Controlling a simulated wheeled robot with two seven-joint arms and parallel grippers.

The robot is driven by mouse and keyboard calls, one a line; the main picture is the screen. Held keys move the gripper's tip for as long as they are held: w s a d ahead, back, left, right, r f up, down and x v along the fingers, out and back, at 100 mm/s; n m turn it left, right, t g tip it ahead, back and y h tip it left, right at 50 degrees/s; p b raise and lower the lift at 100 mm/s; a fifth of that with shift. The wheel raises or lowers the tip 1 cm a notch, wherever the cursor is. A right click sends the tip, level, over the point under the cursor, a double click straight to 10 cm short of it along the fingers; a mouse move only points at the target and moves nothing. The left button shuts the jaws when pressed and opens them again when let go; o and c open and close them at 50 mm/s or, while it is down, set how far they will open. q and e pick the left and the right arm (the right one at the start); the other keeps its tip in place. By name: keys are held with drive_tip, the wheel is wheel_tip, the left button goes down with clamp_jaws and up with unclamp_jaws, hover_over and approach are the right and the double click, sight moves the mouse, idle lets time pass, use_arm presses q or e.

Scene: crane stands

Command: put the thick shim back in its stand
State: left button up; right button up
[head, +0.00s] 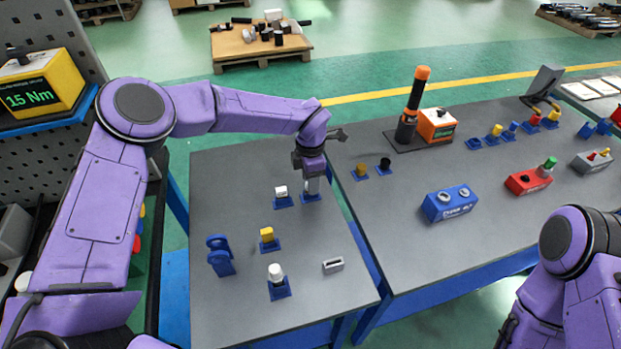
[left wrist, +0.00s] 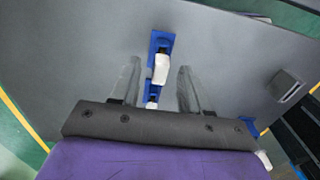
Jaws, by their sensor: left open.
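My left gripper (head: 312,190) points down over the back of the left table, its fingers at a small blue stand (head: 311,198). In the left wrist view its fingers (left wrist: 157,75) are apart. A white piece (left wrist: 161,68) on a blue stand (left wrist: 155,42) shows between them, with a second white piece (left wrist: 152,98) nearer the palm. Contact cannot be told. In the head view a white block (head: 281,190) sits on a stand just left of the gripper. I cannot tell which piece is the thick shim. My right gripper is out of view.
A yellow piece (head: 267,234), a white knob (head: 275,271), a blue bracket (head: 220,256) and a slotted grey block (head: 333,265) stand on the left table. The right table holds a blue box (head: 450,203), a red box (head: 528,181) and an orange-handled tool (head: 412,105).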

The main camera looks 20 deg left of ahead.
use_arm(q)
drive_tip(key=shift+r+p, duration=2)
drive_tip(key=shift+r, duration=0.55)
drive_tip(key=shift+r+b, duration=0.25)
drive_tip(key=shift+b, duration=0.05)
wheel_tip(320, 180, up, 10)
drive_tip(key=b, duration=0.2)
